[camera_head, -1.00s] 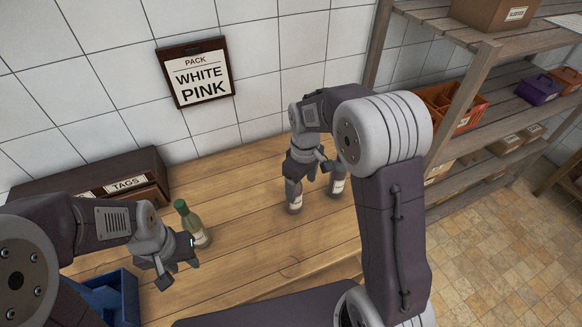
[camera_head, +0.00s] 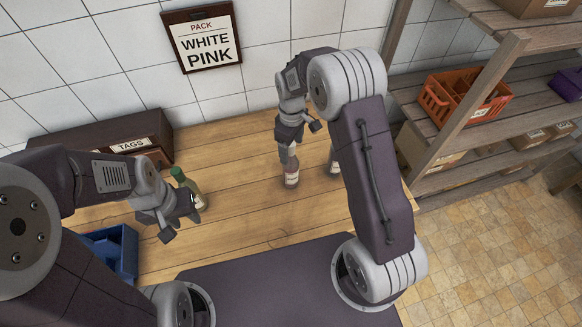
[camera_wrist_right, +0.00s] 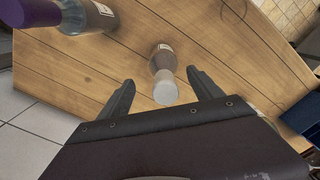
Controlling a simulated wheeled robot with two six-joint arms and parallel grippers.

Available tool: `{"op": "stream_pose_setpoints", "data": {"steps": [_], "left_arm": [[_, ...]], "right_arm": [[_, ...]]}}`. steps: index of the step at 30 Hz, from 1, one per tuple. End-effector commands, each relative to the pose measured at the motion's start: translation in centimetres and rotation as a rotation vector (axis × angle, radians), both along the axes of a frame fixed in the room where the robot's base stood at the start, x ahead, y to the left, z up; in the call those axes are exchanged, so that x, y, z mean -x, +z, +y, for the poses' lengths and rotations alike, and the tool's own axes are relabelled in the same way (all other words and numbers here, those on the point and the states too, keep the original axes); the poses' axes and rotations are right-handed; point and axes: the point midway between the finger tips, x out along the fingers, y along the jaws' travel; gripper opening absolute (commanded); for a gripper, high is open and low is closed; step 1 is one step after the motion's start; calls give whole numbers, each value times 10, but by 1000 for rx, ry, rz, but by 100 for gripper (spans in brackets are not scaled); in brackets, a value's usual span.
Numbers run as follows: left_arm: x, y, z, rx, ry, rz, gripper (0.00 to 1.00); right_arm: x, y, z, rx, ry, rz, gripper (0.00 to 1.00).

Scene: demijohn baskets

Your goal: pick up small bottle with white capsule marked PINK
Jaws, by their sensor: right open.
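A small bottle with a pale white capsule (camera_wrist_right: 165,88) stands on the table between the fingers of my right gripper (camera_wrist_right: 160,80) in the right wrist view. The fingers are open, one on each side, not closed on it. In the head view this bottle (camera_head: 291,176) shows below my right gripper (camera_head: 287,152); its label is too small to read. A purple-capsuled bottle (camera_wrist_right: 92,16) stands at the upper left of the wrist view. My left gripper (camera_head: 180,222) looks open, close in front of a green-capsuled bottle (camera_head: 196,196); contact is unclear.
A second bottle (camera_head: 333,167) stands just right of my right gripper, partly behind my arm. A blue crate (camera_head: 122,254) is at the table's left front. A TAGS box (camera_head: 95,142) stands at the back. The wall sign (camera_head: 205,40) reads PACK WHITE PINK. Shelves (camera_head: 440,150) stand right.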

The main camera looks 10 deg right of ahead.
Motion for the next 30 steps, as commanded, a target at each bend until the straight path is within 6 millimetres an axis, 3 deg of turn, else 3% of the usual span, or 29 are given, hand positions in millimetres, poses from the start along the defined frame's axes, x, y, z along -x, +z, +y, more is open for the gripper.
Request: {"op": "stream_pose_setpoints", "data": {"steps": [3,6,14,15,23,30], "left_arm": [[0,19,0,0,0,0,36],[0,21,0,0,0,-1,36],[0,21,0,0,0,0,36],[0,21,0,0,0,0,36],[0,21,0,0,0,0,36],[0,21,0,0,0,0,36]], "right_arm": [[5,-17,3,1,1,9,75],[5,-36,3,0,0,6,75],[4,-45,3,0,0,1,75],[4,-45,3,0,0,1,72],[4,-45,3,0,0,1,0],[3,-44,3,-1,0,-1,0]]}}
